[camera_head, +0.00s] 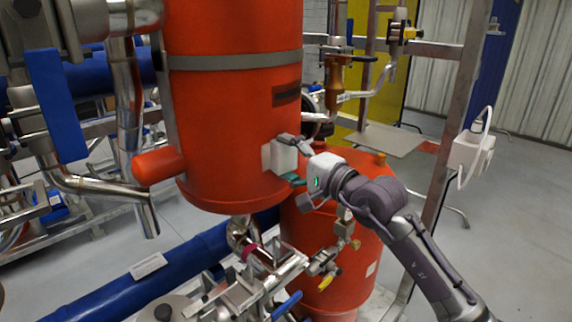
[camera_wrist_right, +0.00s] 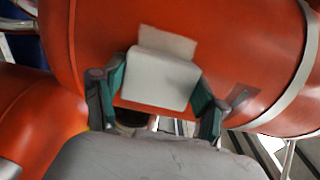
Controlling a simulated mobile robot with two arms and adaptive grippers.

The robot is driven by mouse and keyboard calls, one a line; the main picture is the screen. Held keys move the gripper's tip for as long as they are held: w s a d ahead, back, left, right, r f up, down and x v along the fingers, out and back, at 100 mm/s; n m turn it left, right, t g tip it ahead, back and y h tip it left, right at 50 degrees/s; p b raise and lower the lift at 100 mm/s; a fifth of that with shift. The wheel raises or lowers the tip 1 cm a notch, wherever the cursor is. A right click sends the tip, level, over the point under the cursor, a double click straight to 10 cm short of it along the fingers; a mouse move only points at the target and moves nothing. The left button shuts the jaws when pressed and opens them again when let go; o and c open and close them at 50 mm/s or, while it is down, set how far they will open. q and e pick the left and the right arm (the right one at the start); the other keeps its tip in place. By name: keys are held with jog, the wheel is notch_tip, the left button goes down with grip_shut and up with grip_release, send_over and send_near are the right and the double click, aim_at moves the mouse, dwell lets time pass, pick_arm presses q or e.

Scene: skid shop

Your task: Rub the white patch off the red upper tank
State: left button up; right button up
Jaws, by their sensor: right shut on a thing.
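The red upper tank (camera_head: 225,115) hangs upright in the middle of the head view, with a grey band around it. It also fills the top of the right wrist view (camera_wrist_right: 95,35). My right gripper (camera_head: 295,161) is shut on a white block (camera_head: 284,155) and holds it at the tank's lower right side. In the right wrist view, the block (camera_wrist_right: 160,80) sits between the green-padded fingers. A pale patch (camera_wrist_right: 168,42) shows on the tank just beyond the block, which may hide part of it. Whether the block touches the surface is hard to tell. My left gripper is out of view.
A second red tank (camera_head: 340,255) stands below and behind my right gripper. Valves and pipes (camera_head: 325,262) crowd the space under the upper tank. A metal post (camera_head: 450,140) with a white box (camera_head: 470,152) stands to the right. A blue pipe (camera_head: 185,265) runs low at left.

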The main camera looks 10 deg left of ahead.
aim_at(260, 158)
jog(key=shift+s+a+p, duration=0.3)
jog(key=shift+s+a, duration=1.1)
jog(key=shift+s, duration=0.1)
jog(key=shift+s+d+f+b, duration=0.2)
jog(key=shift+s+d+b, duration=0.15)
jog(key=shift+s, duration=0.1)
jog(key=shift+b+v, duration=0.6)
jog(key=shift+v, duration=1.65)
jog(key=shift+s+a+r, duration=0.1)
jog(key=shift+s+r, duration=0.05)
